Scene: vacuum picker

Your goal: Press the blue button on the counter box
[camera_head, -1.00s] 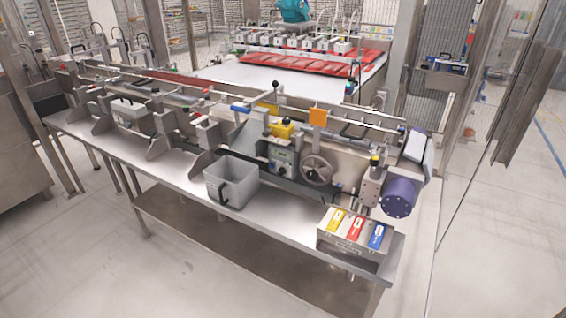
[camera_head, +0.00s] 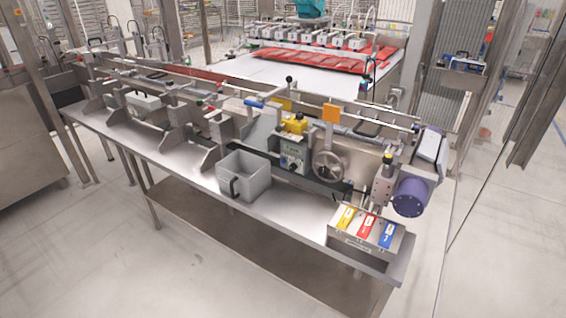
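The counter box (camera_head: 352,243) is a grey metal box at the right front end of the steel table. Its sloped top carries a yellow button (camera_head: 346,217), a red button (camera_head: 367,225) and a blue button (camera_head: 388,234), from left to right. The blue button is nearest the right edge of the box and is fully in sight. Neither of my grippers is in view.
The long steel table (camera_head: 310,228) carries a rail machine. A grey bin (camera_head: 243,175) stands left of the counter box. A handwheel (camera_head: 329,167) and a purple cylinder (camera_head: 410,197) are behind the box. The floor (camera_head: 130,265) in front is clear.

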